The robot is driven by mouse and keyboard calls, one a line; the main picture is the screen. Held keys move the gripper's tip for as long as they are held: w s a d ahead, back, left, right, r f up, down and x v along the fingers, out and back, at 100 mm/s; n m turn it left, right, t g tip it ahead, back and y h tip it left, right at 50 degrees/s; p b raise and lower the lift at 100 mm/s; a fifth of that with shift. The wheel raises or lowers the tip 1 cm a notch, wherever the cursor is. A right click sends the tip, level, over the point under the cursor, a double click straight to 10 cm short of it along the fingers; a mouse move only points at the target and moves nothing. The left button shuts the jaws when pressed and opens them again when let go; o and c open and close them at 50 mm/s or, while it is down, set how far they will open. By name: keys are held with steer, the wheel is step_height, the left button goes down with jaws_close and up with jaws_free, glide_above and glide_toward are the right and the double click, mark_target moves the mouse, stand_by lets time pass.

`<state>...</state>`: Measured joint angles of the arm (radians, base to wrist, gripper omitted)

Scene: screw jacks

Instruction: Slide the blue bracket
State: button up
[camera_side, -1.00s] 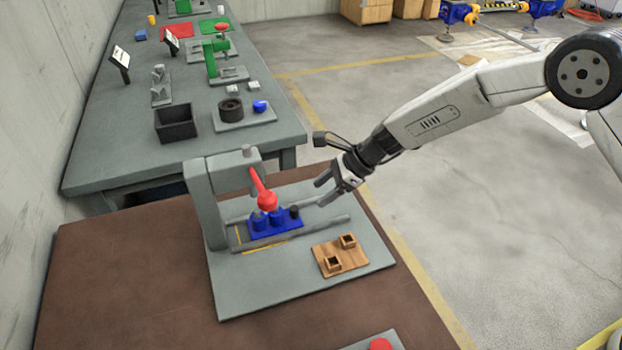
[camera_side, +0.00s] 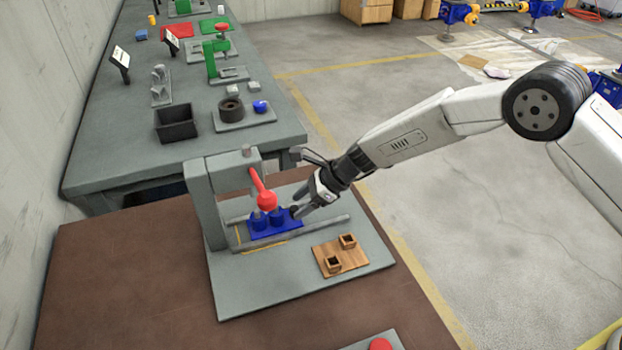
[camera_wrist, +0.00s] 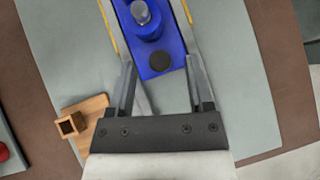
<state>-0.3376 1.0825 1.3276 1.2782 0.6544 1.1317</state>
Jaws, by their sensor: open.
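The blue bracket (camera_side: 287,229) lies between two grey rails on the grey press base. It carries blue cylinders and a dark round knob (camera_wrist: 159,61) at its near end. A red ball-ended lever (camera_side: 265,199) hangs from the grey press frame (camera_side: 204,206) over the bracket. My gripper (camera_side: 303,206) is open at the bracket's right end. In the wrist view, my gripper's fingers (camera_wrist: 161,63) stand apart on either side of the bracket's near end, with the dark knob between their tips. I cannot tell whether they touch it.
A wooden block with two square sockets (camera_side: 330,259) sits on the base in front of the near rail (camera_side: 310,227). A grey workbench (camera_side: 125,165) with a black bin (camera_side: 176,123) and other fixtures stands behind. The base's right end is clear.

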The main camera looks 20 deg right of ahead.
steer(key=shift+x, duration=1.35)
jaws_close()
steer(key=shift+r, duration=0.1)
stand_by(0.5)
